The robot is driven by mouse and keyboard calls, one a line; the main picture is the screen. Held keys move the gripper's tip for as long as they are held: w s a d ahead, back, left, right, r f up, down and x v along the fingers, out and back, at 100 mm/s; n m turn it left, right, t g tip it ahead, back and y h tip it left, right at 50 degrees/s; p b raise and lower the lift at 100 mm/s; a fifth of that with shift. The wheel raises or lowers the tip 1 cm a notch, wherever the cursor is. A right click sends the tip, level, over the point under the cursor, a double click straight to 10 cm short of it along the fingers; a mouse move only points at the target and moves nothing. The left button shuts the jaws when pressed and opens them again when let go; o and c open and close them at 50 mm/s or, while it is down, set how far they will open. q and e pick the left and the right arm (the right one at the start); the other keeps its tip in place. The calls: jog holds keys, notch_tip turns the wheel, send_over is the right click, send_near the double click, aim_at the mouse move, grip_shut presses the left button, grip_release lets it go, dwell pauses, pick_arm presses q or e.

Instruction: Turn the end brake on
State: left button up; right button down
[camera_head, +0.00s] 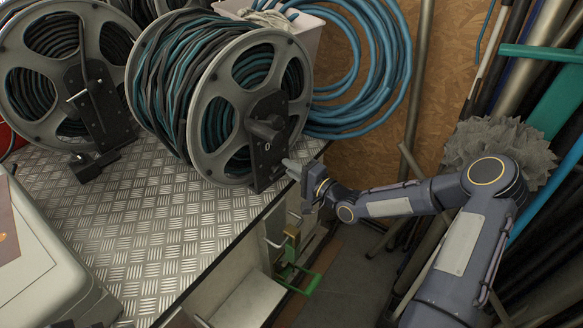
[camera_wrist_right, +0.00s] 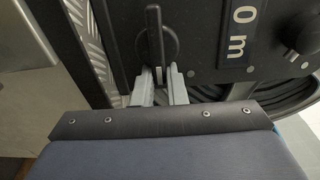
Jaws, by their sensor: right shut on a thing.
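The hose reel (camera_head: 222,95), wound with black and teal hose, stands on the metal-topped bench, with a black end bracket (camera_head: 268,130) facing right. In the right wrist view, the black end plate (camera_wrist_right: 205,55) carries white markings and a black upright lever (camera_wrist_right: 155,30) on a round base. My right gripper (camera_head: 291,165) is at the lower part of that bracket. In the wrist view its pale fingers (camera_wrist_right: 160,82) are shut on the lower end of the lever, one finger on each side. My left gripper is not in view.
A second reel (camera_head: 58,70) stands to the left on the checker-plate bench top (camera_head: 150,225). A grey case (camera_head: 45,265) is at lower left. Blue hose (camera_head: 375,60) hangs behind. Pipes (camera_head: 525,60) lean at right. A green-handled vise (camera_head: 292,262) is below my right gripper.

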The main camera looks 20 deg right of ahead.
jog(key=shift+s+a+f, duration=0.2)
jog(key=shift+a, duration=0.05)
jog(key=c, duration=1.5)
grip_release()
jog(key=shift+r, duration=0.15)
jog(key=shift+o, duration=0.2)
jog(key=v, duration=0.8)
jog(key=shift+o, duration=0.3)
jog(key=shift+w, duration=0.1)
